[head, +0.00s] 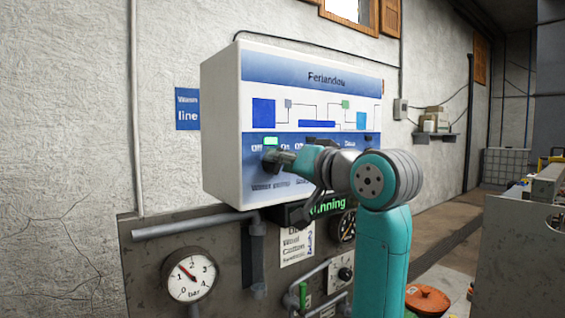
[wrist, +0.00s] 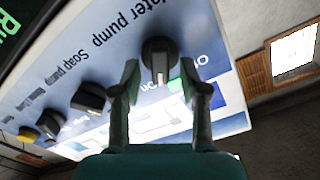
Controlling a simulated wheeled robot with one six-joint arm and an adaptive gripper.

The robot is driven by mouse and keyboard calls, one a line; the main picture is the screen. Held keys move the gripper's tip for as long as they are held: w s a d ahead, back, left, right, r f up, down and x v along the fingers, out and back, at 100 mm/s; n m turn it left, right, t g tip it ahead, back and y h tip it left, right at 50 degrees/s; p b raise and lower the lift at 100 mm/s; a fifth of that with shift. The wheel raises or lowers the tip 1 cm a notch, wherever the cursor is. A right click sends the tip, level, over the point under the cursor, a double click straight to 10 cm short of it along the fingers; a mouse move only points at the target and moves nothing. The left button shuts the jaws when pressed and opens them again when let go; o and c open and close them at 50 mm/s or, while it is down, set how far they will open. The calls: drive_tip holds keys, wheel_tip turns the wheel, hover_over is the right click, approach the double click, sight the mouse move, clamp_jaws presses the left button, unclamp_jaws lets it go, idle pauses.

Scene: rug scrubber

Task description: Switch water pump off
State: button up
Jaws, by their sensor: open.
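The water pump knob (wrist: 159,55) is a dark round knob with a pale pointer stripe, beside the upside-down "Water pump" label in the wrist view. The stripe points down in that picture, towards the green lamp (wrist: 174,86) and the On/Off lettering; fingers partly cover this lettering. My gripper (wrist: 159,75) is open, with one finger on each side of the knob; contact is unclear. In the head view, my gripper (head: 279,158) is at the lower left of the white and blue control box (head: 222,130). The green lamp is lit there (head: 270,141).
A green "Running" display (head: 328,205) sits under the box. A pressure gauge (head: 189,275) and pipes (head: 195,226) are below.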

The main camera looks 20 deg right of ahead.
drive_tip(key=shift+w, duration=0.25)
drive_tip(key=shift+a, duration=0.1)
clamp_jaws()
drive_tip(key=shift+n, duration=0.4)
drive_tip(key=n, duration=1.1)
drive_tip(key=shift+s+a, duration=0.15)
drive_tip(key=shift+a, duration=0.2)
